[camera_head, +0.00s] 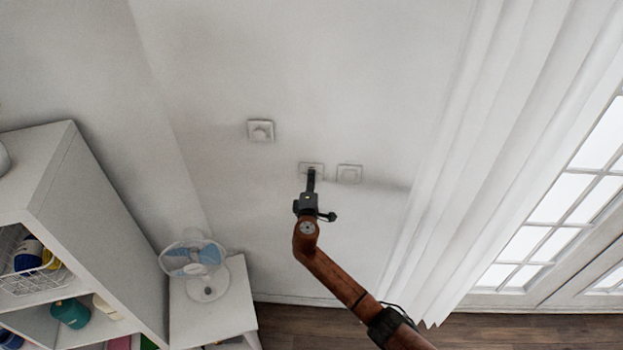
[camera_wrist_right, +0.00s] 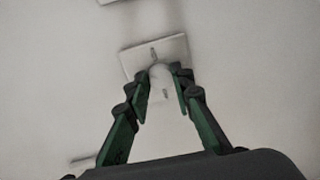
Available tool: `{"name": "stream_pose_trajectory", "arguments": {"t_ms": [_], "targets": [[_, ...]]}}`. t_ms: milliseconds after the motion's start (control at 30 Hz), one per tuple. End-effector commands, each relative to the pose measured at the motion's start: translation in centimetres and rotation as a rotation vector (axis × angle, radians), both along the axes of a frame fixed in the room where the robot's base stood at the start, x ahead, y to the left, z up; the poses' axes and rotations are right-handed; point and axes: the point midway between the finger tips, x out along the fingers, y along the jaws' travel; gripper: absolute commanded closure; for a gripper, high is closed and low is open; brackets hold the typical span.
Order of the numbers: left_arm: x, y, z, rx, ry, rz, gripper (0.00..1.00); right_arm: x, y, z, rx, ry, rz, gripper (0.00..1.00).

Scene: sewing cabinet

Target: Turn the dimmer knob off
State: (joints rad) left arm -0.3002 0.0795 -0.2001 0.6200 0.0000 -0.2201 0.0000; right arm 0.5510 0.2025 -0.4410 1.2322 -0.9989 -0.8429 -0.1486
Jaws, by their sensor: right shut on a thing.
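The dimmer knob (camera_wrist_right: 160,72) is pale and round, on a square white wall plate (camera_wrist_right: 179,44) with a dark mark above the knob. In the head view this plate (camera_head: 304,165) is the middle one of three, mostly covered by my gripper. My right gripper (camera_head: 311,172) reaches up to it from below; in the right wrist view its green and black fingers (camera_wrist_right: 163,78) are shut on the knob, one on each side. The knob's far side is hard to make out. My left gripper is not in view.
Another wall plate with a knob (camera_head: 261,130) is up to the left, and a square plate (camera_head: 349,174) is close on the right. A fan (camera_head: 207,285) stands on a small white table (camera_head: 238,305) beside a shelf (camera_head: 100,215). White curtains (camera_head: 470,150) hang at right.

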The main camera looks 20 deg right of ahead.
Motion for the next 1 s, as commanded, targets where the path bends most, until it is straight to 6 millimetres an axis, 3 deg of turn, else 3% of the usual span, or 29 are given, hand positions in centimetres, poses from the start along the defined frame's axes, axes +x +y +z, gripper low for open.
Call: {"name": "stream_pose_trajectory", "arguments": {"t_ms": [500, 1000], "targets": [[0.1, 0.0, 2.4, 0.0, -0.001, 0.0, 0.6, 0.1, 0.3, 0.2, -0.407, 0.149, 0.004, 1.0], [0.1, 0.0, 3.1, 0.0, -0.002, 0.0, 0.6, 0.1, 0.4, 0.1, -0.56, 0.206, 0.004, 1.0]]}}
